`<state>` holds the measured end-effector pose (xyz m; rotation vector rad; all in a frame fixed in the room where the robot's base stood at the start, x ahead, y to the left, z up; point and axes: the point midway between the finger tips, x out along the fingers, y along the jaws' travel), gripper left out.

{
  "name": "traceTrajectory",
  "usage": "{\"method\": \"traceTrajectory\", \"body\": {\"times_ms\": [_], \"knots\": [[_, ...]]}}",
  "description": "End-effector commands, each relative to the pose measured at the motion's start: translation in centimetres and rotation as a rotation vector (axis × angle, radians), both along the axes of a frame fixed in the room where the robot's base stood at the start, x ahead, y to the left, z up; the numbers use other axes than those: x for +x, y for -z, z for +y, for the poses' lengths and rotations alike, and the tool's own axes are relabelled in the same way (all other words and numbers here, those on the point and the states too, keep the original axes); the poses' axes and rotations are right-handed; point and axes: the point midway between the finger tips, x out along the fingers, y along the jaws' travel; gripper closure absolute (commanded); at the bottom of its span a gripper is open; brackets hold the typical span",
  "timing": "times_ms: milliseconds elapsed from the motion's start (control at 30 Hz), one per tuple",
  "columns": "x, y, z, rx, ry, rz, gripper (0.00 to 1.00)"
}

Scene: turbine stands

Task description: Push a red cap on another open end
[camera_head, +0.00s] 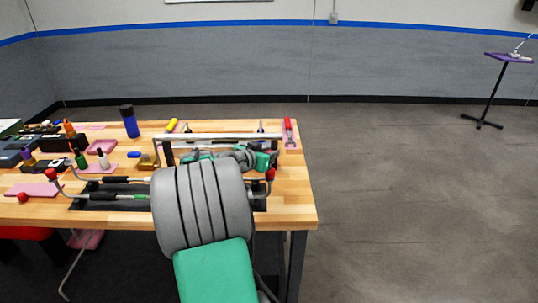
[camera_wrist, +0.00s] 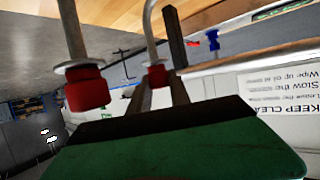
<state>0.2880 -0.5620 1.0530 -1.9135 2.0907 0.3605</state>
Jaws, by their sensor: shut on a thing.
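In the wrist view, my gripper (camera_wrist: 158,85) has its dark fingers on both sides of a red cap (camera_wrist: 157,76), which sits at the end of a bent metal tube (camera_wrist: 150,25). A second red cap (camera_wrist: 86,90) covers the end of a neighbouring tube (camera_wrist: 72,32), to the left of the fingers. In the head view, a red cap (camera_head: 270,174) shows at the right of the tube rack, beside my arm. Another red cap (camera_head: 51,174) is at the left tube end, and a loose red cap (camera_head: 22,197) lies at the table's left. My arm hides much of the rack; the fingertips are unclear there.
The wooden table (camera_head: 295,205) also holds a blue bottle (camera_head: 129,122), pink mats (camera_head: 35,190), small bottles and a red-handled tool (camera_head: 289,130). A metal bar frame (camera_head: 215,137) stands behind the tubes. The floor to the right is clear up to a purple stand (camera_head: 508,58).

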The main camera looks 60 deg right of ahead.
Motion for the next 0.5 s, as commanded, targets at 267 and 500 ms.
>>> {"method": "traceTrajectory", "body": {"times_ms": [267, 500], "knots": [[-0.17, 1.42, 0.32, 0.024, -0.001, 0.013, 0.66], [-0.12, 1.09, 0.23, 0.018, 0.000, 0.009, 0.51]]}}
